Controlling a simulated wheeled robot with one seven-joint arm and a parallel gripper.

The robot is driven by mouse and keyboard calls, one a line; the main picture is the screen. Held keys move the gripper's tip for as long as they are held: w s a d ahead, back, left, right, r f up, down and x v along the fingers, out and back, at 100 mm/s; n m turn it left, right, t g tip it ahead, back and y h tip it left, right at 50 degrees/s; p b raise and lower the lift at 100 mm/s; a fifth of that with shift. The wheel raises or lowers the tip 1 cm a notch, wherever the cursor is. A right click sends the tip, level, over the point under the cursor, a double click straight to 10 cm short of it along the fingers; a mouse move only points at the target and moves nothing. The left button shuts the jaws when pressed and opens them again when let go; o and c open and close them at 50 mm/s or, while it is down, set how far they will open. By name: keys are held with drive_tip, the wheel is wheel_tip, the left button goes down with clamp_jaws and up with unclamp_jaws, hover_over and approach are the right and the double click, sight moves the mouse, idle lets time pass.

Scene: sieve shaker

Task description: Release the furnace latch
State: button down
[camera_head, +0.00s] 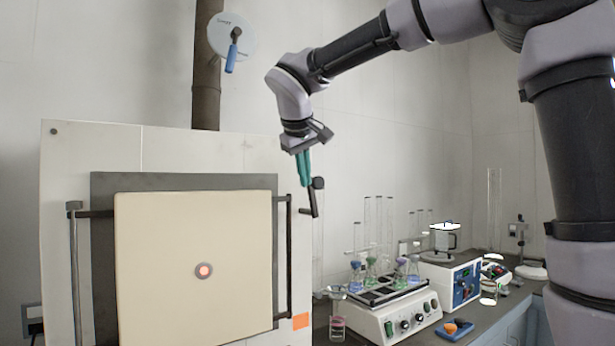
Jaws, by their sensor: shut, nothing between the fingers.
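The furnace (258,160) stands at the left, a pale cabinet with a dark frame. Its cream door (200,250) lies flat against the front, with a small round glowing port in the middle. The dark latch lever (314,204) is at the upper right edge of the furnace, with a rounded knob at its top end. My gripper (305,184) points down with its teal fingers together and empty. Its tips are right beside the knob in the picture; I cannot tell whether they touch it.
A flue pipe (206,95) with a round damper plate and blue handle (231,58) rises behind the furnace. On the bench at right are a shaker (390,318) with flasks, a blue-panelled instrument (465,283) and an orange item in a blue tray (457,333). Open air lies above the bench.

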sight(318, 177)
drive_tip(key=shift+w+d, duration=0.25)
drive_tip(key=shift+d, duration=0.05)
drive_tip(key=w+d+y, duration=0.1)
drive_tip(key=d+r+g+y, duration=0.1)
drive_tip(key=shift+w+d+r+m+g, duration=0.15)
drive_tip(key=shift+w+d+m+g, duration=0.15)
drive_tip(key=shift+w+d+m, duration=0.1)
drive_tip(key=shift+w+d+r, duration=0.15)
drive_tip(key=shift+w+d, duration=0.15)
drive_tip(key=shift+d, duration=0.15)
